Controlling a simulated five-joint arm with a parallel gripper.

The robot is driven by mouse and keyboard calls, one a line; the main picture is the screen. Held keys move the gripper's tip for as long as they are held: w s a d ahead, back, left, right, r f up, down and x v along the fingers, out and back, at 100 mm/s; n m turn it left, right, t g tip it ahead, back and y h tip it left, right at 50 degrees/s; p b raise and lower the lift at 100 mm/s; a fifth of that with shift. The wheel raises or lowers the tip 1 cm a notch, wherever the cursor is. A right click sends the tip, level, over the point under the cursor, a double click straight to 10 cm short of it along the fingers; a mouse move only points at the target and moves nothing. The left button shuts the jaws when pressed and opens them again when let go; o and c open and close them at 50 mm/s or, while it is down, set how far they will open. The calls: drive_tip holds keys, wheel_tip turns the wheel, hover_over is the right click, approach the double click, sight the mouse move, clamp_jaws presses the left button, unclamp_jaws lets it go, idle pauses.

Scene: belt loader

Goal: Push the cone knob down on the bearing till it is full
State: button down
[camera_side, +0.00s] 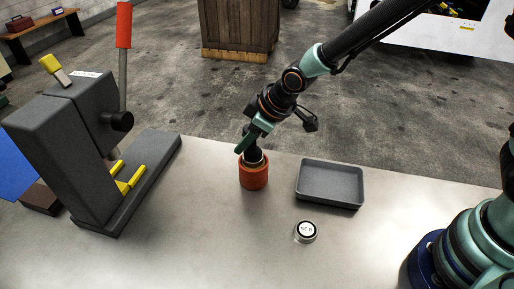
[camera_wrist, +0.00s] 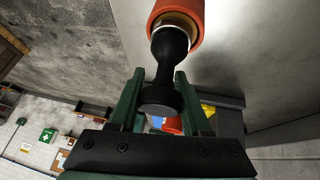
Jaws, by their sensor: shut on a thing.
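The black cone knob (camera_wrist: 172,50) stands on an orange-red round body (camera_side: 254,178) on the bench. In the wrist view the same orange-red body (camera_wrist: 178,10) has a pale metallic band showing between it and the knob. I cannot make out the bearing as a separate part or how full it is. My gripper (camera_side: 249,145) comes down from the upper right onto the knob. In the wrist view its green fingers (camera_wrist: 158,85) are shut on the knob, one on each side of its flared end.
A grey tray (camera_side: 325,203), seemingly empty, and a small round white-faced display (camera_side: 305,231) are on the bench to the right. A grey press (camera_side: 65,150) with a red-handled lever (camera_side: 123,30) and yellow blocks (camera_side: 128,180) stands at left. The front middle bench is clear.

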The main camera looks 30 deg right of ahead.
drive_tip(key=shift+f, duration=0.85)
idle(0.8)
drive_tip(key=shift+r, duration=4.6)
drive_tip(key=shift+f, duration=3.8)
drive_tip(key=shift+s+f, duration=0.1)
drive_tip(key=shift+f, duration=0.65)
